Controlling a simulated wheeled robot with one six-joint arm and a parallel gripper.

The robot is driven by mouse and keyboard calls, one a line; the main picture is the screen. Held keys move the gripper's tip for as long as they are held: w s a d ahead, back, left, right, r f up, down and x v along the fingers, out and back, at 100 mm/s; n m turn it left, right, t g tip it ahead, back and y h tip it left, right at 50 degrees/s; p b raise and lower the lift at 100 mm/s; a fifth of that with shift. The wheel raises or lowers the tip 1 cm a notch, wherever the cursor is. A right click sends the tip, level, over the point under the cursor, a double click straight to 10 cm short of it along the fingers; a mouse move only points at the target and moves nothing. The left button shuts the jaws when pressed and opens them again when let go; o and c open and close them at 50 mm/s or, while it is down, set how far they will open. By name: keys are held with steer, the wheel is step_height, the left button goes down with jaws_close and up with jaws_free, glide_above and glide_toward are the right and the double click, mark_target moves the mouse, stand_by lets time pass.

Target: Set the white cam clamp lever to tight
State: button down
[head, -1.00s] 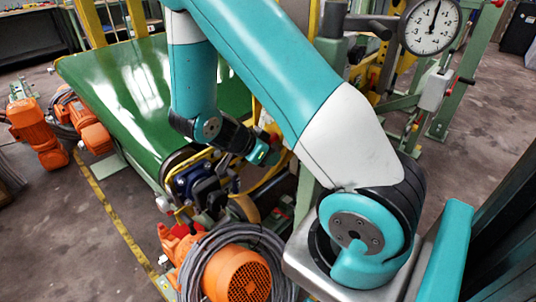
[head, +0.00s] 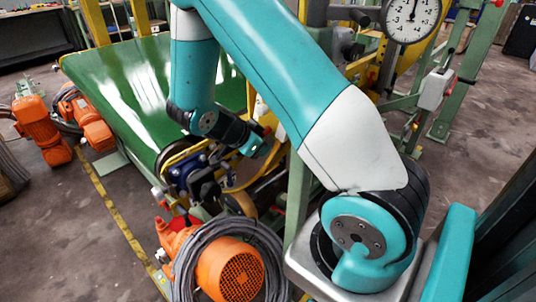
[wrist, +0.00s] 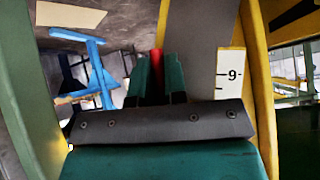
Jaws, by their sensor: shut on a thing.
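My gripper (head: 265,142) is low in front of the green machine, left of its upright post, and partly hidden by my wrist in the head view. In the wrist view its two dark green fingers (wrist: 158,78) are closed around a narrow red piece (wrist: 155,62), whose top shows between the tips. The red piece looks like the end of a handle, but the rest of it is hidden. I cannot pick out a white lever body at the gripper in either view, so its position is not readable.
A dial gauge (head: 412,17) and a white box (head: 434,90) are at the upper right. An orange motor with coiled cable (head: 230,272) stands below the gripper. A yellow frame (wrist: 262,75) and a scale marked 9 (wrist: 230,75) are close right of the fingers.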

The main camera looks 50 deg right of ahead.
steer(key=shift+w+d+f+m+t+b, duration=0.15)
steer(key=shift+m+t+b, duration=0.2)
steer(key=shift+b, duration=0.35)
steer(key=shift+w+r+t+b, duration=0.15)
steer(key=shift+r+t+b, duration=0.1)
steer(key=shift+b, duration=0.1)
steer(key=c, duration=1.2)
jaws_free()
steer(key=p+v, duration=0.1)
steer(key=v, duration=1.6)
steer(key=shift+a, duration=0.4)
steer(key=shift+r, duration=0.1)
